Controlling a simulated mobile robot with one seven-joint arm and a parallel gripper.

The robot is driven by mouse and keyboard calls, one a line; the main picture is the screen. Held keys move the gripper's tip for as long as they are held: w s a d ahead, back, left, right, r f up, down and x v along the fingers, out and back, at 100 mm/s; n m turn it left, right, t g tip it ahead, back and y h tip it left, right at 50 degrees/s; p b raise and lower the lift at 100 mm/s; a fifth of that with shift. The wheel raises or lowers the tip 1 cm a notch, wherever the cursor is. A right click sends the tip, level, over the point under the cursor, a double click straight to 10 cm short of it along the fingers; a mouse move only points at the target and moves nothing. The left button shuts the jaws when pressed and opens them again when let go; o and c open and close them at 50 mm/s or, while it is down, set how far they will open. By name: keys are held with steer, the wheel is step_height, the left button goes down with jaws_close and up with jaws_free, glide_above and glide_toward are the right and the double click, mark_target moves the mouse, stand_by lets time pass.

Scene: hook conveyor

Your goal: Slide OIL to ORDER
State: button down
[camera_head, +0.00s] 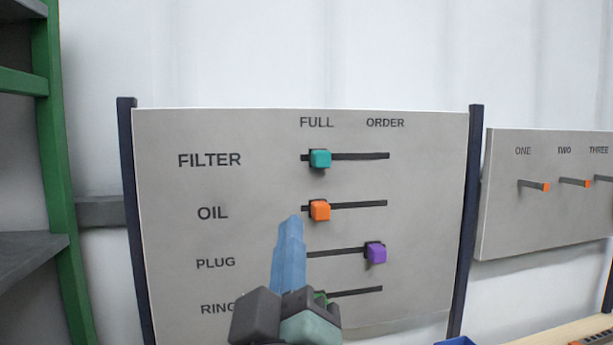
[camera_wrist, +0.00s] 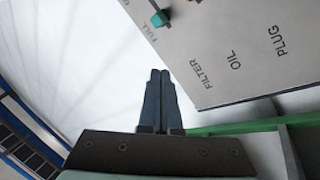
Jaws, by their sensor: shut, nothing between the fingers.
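The board (camera_head: 430,235) has rows FILTER, OIL, PLUG and a partly hidden RING, under the headings FULL and ORDER. The orange OIL slider (camera_head: 320,210) sits near the left end of its slot, under FULL. My gripper (camera_head: 294,219) is shut and empty, its blue fingers pointing up just left of and below the orange slider in the head view. I cannot tell its distance from the board there. In the wrist view the closed fingers (camera_wrist: 160,74) show outside the board's edge near the FILTER label, apart from the sliders. Only a sliver of orange shows at the top edge.
The teal FILTER slider (camera_head: 320,159) is under FULL, also seen in the wrist view (camera_wrist: 160,18). The purple PLUG slider (camera_head: 376,253) is under ORDER. My gripper hides part of the RING row. A hook panel (camera_head: 510,220) stands right; a green-framed shelf (camera_head: 62,180) stands left.

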mark_target(320, 210)
steer(key=w+a+f+n+g+p, duration=0.3)
steer(key=n+p, duration=0.6)
steer(key=p, duration=0.6)
steer(key=shift+w+n+g, duration=0.3)
steer(key=shift+w+g, duration=0.7)
steer(key=shift+w, duration=0.8)
steer(key=shift+r, duration=0.1)
steer(key=w+p, duration=0.3)
steer(key=w, duration=0.7)
steer(key=shift+a+r, duration=0.1)
steer(key=d+p, duration=0.1)
steer(key=d, duration=0.1)
steer(key=shift+w+d+p, duration=0.3)
steer(key=shift+w+p, duration=0.05)
steer(key=shift+w+d, duration=0.1)
steer(key=shift+d, duration=0.55)
